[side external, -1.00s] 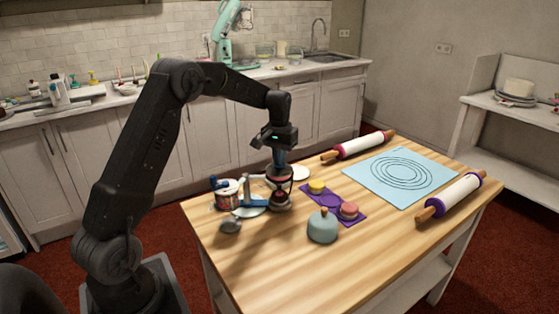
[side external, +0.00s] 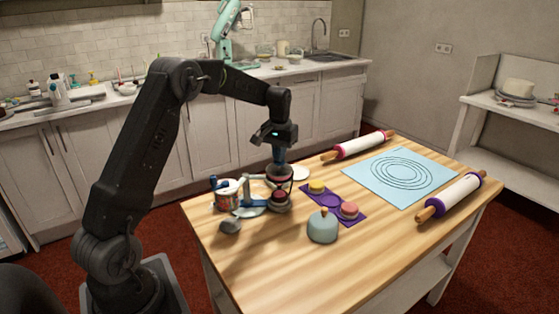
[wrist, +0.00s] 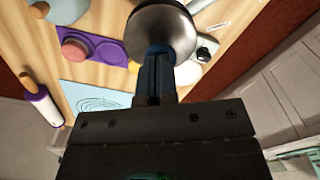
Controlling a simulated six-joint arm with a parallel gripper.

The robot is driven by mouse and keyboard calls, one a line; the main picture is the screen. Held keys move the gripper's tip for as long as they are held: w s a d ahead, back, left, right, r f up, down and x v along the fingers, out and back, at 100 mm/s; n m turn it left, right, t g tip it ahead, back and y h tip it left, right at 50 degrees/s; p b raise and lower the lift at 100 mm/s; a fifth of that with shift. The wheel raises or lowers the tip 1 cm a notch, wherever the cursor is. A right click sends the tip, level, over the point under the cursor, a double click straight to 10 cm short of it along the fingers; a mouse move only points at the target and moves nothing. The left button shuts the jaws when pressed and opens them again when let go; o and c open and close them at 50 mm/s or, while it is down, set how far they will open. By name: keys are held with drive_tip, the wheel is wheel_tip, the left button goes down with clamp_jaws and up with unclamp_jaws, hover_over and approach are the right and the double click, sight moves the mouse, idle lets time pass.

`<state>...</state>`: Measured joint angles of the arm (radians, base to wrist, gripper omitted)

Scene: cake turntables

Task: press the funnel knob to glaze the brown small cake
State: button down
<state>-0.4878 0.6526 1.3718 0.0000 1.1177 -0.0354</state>
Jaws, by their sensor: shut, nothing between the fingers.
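The funnel (side external: 279,173) hangs on its stand over the small turntable stand. A small dark reddish-brown cake (side external: 280,195) sits below it. My gripper (side external: 279,158) points down at the funnel's top, fingers shut and empty. In the wrist view the funnel (wrist: 164,27) shows as a rounded metal body, and my gripper's (wrist: 158,52) blue-grey fingertips meet its near edge. The knob is hidden by the fingers, so I cannot tell whether they touch it. The cake's top is mostly hidden by the funnel.
A purple mat (side external: 329,200) holds a yellow cake (side external: 316,187) and a pink cake (side external: 349,210). A can (side external: 227,193) is at left. Two rolling pins and a blue sheet (side external: 395,178) lie right. The front table is clear.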

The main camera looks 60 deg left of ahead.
drive_tip(key=shift+f, duration=0.5)
idle(0.8)
drive_tip(key=shift+r, duration=3.55)
